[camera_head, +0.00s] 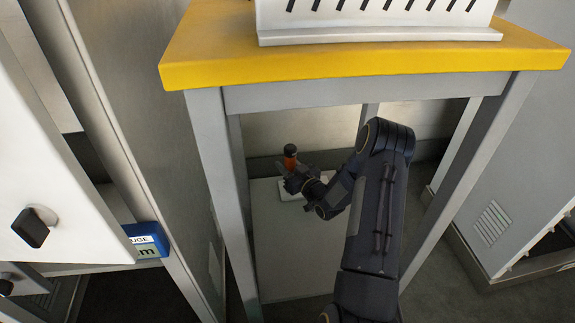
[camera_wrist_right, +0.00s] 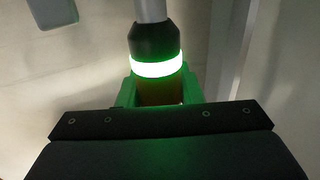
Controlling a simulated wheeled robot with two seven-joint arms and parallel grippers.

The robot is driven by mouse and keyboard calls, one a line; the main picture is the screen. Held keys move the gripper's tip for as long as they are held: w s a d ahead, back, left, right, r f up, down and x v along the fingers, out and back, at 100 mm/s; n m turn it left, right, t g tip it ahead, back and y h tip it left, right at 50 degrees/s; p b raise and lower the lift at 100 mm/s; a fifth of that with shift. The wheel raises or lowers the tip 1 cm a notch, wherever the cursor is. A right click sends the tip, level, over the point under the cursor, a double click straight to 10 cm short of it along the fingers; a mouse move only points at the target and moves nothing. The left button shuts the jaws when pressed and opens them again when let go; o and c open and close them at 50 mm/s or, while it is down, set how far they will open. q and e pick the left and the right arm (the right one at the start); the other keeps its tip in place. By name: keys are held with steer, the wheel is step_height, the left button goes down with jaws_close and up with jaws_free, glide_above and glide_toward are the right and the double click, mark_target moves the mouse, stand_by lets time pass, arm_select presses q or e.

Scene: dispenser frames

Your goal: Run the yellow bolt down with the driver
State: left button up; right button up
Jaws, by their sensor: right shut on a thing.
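The driver (camera_head: 290,157), with an orange body and a black end, stands roughly upright under the yellow-topped table. My right gripper (camera_head: 286,180) reaches in under the table and is shut on it. In the right wrist view the driver (camera_wrist_right: 154,42) shows a black nose, a glowing green-white ring and a grey shaft running out of the top of the picture. Its orange body sits between the green-lit fingers (camera_wrist_right: 158,92). I cannot make out the yellow bolt in either view. My left gripper is not in view.
The table (camera_head: 360,65) has a yellow top and grey legs around my right arm. A white slotted unit (camera_head: 378,15) stands on it. A small white plate (camera_head: 291,196) lies by the gripper on a grey lower surface (camera_head: 290,250). Cabinets stand left and right.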

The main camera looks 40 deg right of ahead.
mark_target(287, 154)
steer(key=shift+r+p, duration=1.35)
steer(key=shift+r, duration=1.1)
